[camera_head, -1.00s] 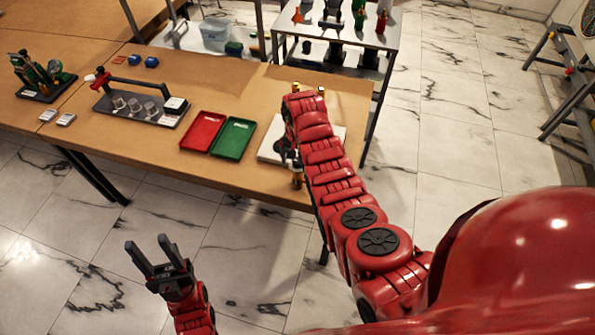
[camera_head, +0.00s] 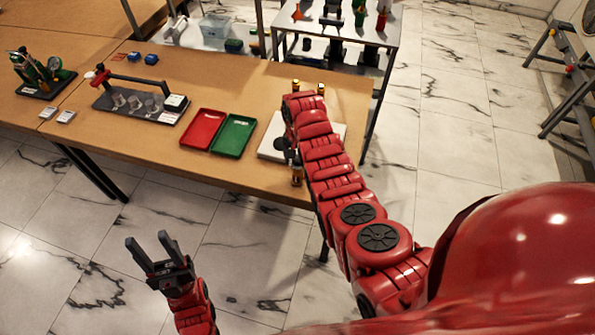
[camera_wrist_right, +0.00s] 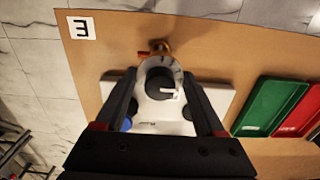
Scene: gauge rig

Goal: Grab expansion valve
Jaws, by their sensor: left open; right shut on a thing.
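In the right wrist view, my right gripper (camera_wrist_right: 160,80) is shut on a round grey fitting (camera_wrist_right: 158,68). A brass part (camera_wrist_right: 154,48) shows just beyond it. The fitting looks like a valve, but I cannot tell for sure that it is the expansion valve. It is over or on a white board (camera_wrist_right: 212,98); whether it touches the board is unclear. In the head view my right arm hides most of the gripper and the white board (camera_head: 272,146). My left gripper (camera_head: 148,240) is open and empty, in front of the table.
A green tray (camera_head: 233,136) and a red tray (camera_head: 202,128) lie beside the board. A grey rack (camera_head: 140,104) and a gauge device (camera_head: 42,76) stand further left on the wooden table (camera_head: 235,85). A brass fitting (camera_head: 297,175) is near the front edge.

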